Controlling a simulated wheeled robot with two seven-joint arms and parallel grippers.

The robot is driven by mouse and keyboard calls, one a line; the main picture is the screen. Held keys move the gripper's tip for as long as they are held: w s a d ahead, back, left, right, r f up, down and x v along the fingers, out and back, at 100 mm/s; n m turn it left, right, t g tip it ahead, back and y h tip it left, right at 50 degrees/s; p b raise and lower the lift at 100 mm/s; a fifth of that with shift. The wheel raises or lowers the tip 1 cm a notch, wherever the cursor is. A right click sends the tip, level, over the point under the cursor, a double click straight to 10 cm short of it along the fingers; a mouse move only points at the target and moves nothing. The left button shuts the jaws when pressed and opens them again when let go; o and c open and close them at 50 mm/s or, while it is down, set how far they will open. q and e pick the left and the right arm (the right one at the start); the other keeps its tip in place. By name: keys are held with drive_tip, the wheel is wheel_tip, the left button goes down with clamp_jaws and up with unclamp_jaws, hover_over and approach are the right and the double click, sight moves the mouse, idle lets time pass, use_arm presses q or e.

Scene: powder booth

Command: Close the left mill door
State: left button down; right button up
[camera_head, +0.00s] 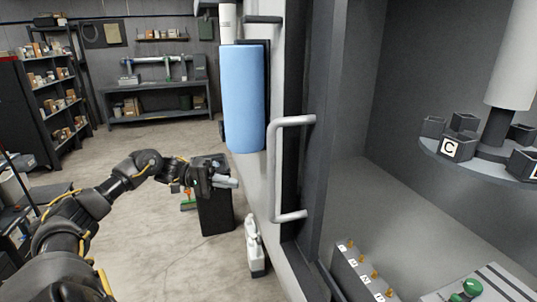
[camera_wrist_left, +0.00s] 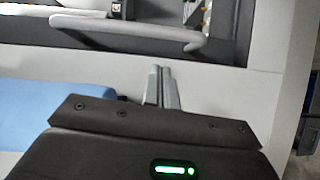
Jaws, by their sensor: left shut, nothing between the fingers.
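The left mill door (camera_head: 330,110) is a dark grey panel edge standing open, with the machine's interior visible to its right. Its pale C-shaped handle (camera_head: 276,170) stands upright on the door in the head view. In the wrist view the handle (camera_wrist_left: 130,42) runs across the top as a grey bar. My left gripper (camera_head: 232,183) is left of the handle, apart from it. Its two fingers (camera_wrist_left: 162,88) are together and empty, pointing towards the machine front below the handle bar in the wrist view. My right gripper is out of view.
A blue roll (camera_head: 245,100) hangs on the machine's front, above and beyond my gripper. A dark bin (camera_head: 215,212) and a white jug (camera_head: 254,245) stand on the floor. Inside the mill are a tool carousel (camera_head: 470,158) and a white spindle (camera_head: 513,60). Open floor lies to the left.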

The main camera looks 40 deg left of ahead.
use_arm(q)
wheel_tip(320, 180, up, 4)
drive_tip(key=s+a, duration=0.1)
drive_tip(key=p+x, duration=0.4)
drive_tip(key=x, duration=0.6)
drive_tip(key=shift+r+n+h+p, duration=0.25)
drive_tip(key=shift+n+h+p, duration=0.05)
drive_tip(key=shift+p, duration=0.1)
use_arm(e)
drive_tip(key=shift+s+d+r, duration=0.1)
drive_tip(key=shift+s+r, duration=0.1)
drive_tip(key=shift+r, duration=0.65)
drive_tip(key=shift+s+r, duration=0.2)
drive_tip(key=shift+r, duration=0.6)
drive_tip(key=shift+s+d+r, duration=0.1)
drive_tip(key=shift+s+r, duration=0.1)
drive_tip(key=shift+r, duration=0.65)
use_arm(q)
drive_tip(key=shift+d, duration=0.15)
